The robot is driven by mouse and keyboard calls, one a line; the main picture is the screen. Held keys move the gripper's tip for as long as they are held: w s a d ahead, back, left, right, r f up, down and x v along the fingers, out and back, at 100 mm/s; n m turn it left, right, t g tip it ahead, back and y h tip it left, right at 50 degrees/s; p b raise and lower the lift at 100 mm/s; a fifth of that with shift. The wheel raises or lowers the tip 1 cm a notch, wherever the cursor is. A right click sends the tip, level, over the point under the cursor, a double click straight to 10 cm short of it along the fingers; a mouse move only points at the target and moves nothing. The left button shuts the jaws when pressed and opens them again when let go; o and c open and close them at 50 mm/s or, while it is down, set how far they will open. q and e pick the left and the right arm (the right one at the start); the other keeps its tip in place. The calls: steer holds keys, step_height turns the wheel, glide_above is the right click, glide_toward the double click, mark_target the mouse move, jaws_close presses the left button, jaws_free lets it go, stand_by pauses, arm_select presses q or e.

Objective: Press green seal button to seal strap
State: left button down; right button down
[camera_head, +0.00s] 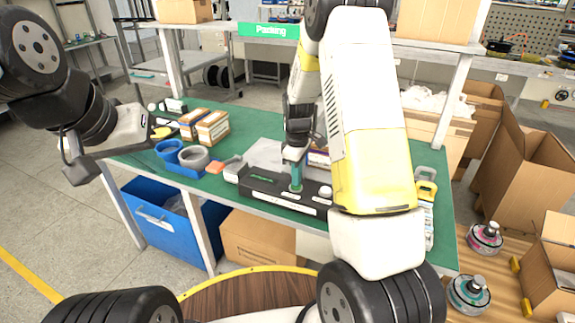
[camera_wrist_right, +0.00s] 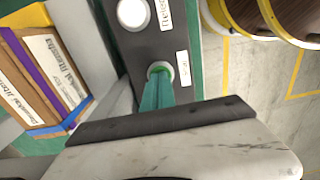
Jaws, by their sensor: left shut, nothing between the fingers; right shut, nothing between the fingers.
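A long black sealing unit (camera_head: 262,190) lies along the front edge of the green table. The green seal button (camera_wrist_right: 161,69) sits in a pale ring on it, beside a small label, in the right wrist view. My right gripper (camera_wrist_right: 160,90) has its teal fingers shut, with the tips at the button and covering part of it; whether the button is pushed in cannot be seen. The fingers also show upright over the unit in the head view (camera_head: 296,176). A white release button (camera_wrist_right: 132,13) is beside it. My left gripper (camera_head: 152,132) is shut and empty over the table's left end. The strap cannot be made out.
Blue tape holders (camera_head: 172,160) and small boxes (camera_head: 212,128) stand on the left of the table. Another box (camera_wrist_right: 42,70) is near the right gripper. Open cartons (camera_head: 520,160) and hub motors (camera_head: 484,238) are at the right.

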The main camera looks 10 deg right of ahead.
steer(key=shift+f, duration=0.1)
steer(key=shift+s+f, duration=0.2)
steer(key=shift+f, duration=0.8)
step_height(320, 180, up, 25)
steer(key=shift+w, duration=0.3)
steer(key=shift+s, duration=0.1)
steer(key=s+r+m+t+y, duration=0.1)
steer(key=s+r+m+t, duration=0.4)
steer(key=s, duration=0.6)
steer(key=s+a+m+t+y, duration=0.1)
steer(key=s+m, duration=0.4)
steer(key=s, duration=0.9)
steer(key=shift+a+f+m, duration=0.2)
steer(key=shift+f+m, duration=0.1)
steer(key=shift+f, duration=0.1)
